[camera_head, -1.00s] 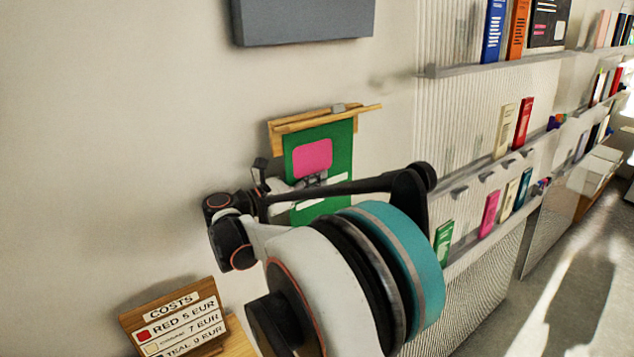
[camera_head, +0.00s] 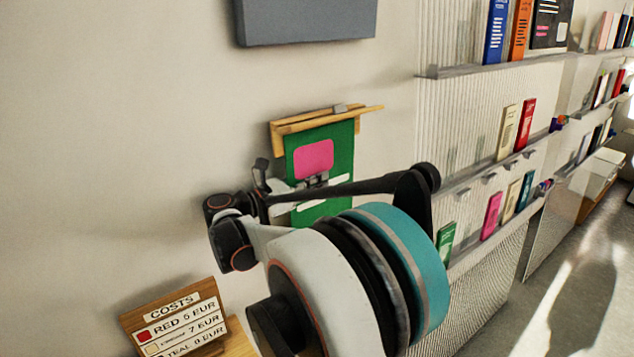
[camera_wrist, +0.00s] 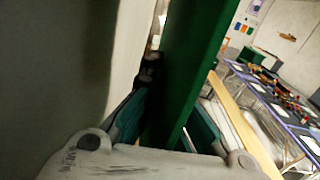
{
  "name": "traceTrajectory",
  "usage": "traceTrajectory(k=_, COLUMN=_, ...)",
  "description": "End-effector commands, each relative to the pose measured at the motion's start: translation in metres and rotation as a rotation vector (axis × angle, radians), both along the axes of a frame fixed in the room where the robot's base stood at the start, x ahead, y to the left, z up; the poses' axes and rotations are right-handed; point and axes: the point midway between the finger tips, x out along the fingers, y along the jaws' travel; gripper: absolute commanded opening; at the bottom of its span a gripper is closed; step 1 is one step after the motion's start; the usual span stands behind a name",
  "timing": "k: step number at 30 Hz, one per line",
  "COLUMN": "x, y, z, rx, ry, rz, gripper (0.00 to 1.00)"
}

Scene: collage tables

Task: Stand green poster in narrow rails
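The green poster (camera_head: 337,157), with a pink patch and white strips, hangs upright close to the wall in the head view. Its top edge meets a pale wooden rail (camera_head: 305,123) on the wall; I cannot tell whether the edge sits inside it. My gripper (camera_head: 314,181) is at the poster's middle, partly hidden by my arm. In the wrist view my gripper (camera_wrist: 166,128) has teal finger pads on both sides of the green poster (camera_wrist: 187,65) and appears shut on it. The poster's lower part is hidden behind my arm in the head view.
A wooden costs sign (camera_head: 178,317) stands at the lower left. A grey box-like panel (camera_head: 305,20) is on the wall above. Shelves with books (camera_head: 515,128) line the right side. The wall left of the poster is bare.

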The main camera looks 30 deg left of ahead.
Motion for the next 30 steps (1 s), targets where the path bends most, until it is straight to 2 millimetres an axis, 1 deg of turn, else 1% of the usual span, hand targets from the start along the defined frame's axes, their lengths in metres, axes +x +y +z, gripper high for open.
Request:
traceTrajectory(k=7, x=0.000, y=0.000, z=-0.002, rx=0.000, ry=0.000, rz=0.000, gripper=0.00)
traceTrajectory(k=17, x=0.000, y=0.000, z=-0.013, rx=0.000, ry=0.000, rz=0.000, gripper=0.00)
traceTrajectory(k=30, x=0.000, y=-0.001, z=-0.014, rx=0.000, ry=0.000, rz=0.000, gripper=0.00)
